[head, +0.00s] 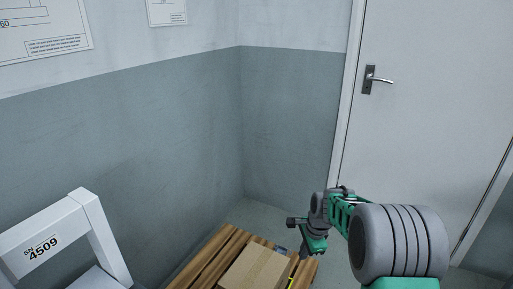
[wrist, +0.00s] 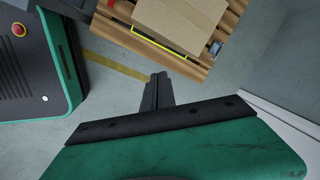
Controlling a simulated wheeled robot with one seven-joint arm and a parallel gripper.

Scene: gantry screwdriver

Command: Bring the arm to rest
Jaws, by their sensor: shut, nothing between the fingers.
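My gripper (head: 291,221) is in the lower right of the head view, at the end of my green and grey arm. It is beside and above a wooden pallet (head: 207,254) with a cardboard box (head: 256,271) on it. In the wrist view my gripper (wrist: 157,80) has its dark fingers together with nothing between them. The fingers point toward the box (wrist: 180,18) and the pallet (wrist: 190,67), apart from both.
A white door (head: 430,110) with a handle stands behind my arm. A white frame marked 4509 (head: 42,250) is at lower left. The wrist view shows a green and black machine (wrist: 35,65) with a red button, and a yellow floor line (wrist: 115,66). Bare floor lies between.

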